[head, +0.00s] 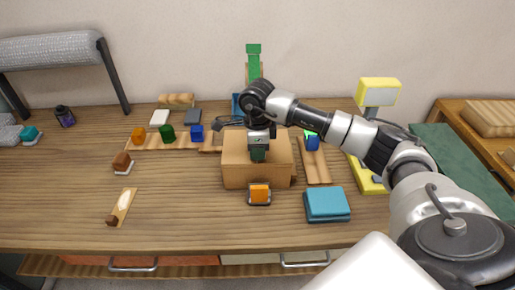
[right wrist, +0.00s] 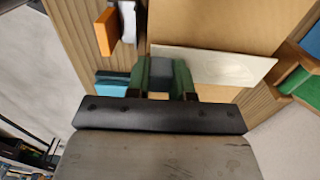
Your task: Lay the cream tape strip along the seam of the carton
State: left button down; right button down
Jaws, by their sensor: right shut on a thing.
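The brown carton (head: 255,173) stands on the table in the middle of the head view; its top also fills much of the right wrist view (right wrist: 225,20). My right gripper (head: 259,157) is over the carton, pointing down. In the right wrist view its green fingers (right wrist: 166,75) are shut on a grey tab at one end of the cream tape strip (right wrist: 225,66). The strip sticks out to the right of the fingers, over the carton; I cannot tell whether it touches. The gripper hides the seam and strip in the head view. My left gripper is not in view.
An orange block (head: 260,193) on a small pad stands just in front of the carton, with a teal book (head: 326,203) to its right. A plank (head: 316,167) lies right of the carton. The left front table is mostly clear around a small wooden piece (head: 124,205).

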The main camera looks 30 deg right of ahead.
jog(key=shift+f, duration=0.55)
jog(key=shift+f, duration=0.1)
jog(key=c, duration=1)
grip_release()
